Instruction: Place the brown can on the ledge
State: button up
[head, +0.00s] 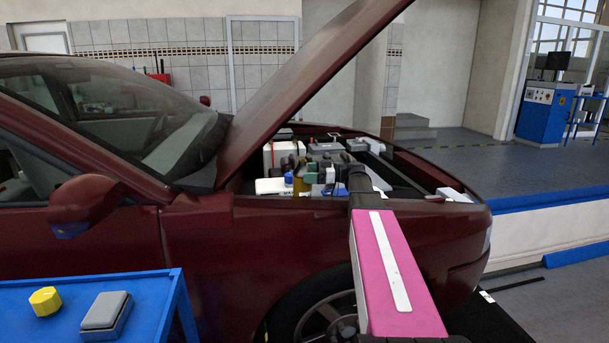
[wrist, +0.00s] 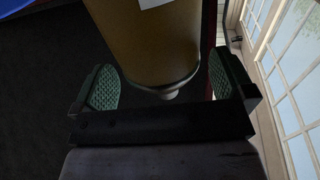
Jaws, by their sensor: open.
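The brown can (wrist: 150,38) fills the upper middle of the wrist view, with a pale label and a rounded end facing my gripper. My gripper (wrist: 162,68) is open, with one green ridged finger pad on each side of the can's near end. Dark gaps show beside that end, so the pads do not look closed on it. In the head view, a small brown patch that looks like the can (head: 299,187) shows at the near edge of the engine bay, partly hidden by clutter and my gripper. I cannot tell which surface is the ledge.
A dark red car (head: 220,240) stands with its hood (head: 310,85) raised above the engine bay. A blue cart (head: 150,285) at lower left holds a yellow nut (head: 45,301) and a grey box (head: 106,312). Open floor lies at the right.

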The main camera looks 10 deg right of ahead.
jog(key=s+d, duration=0.2)
jog(key=d, duration=0.8)
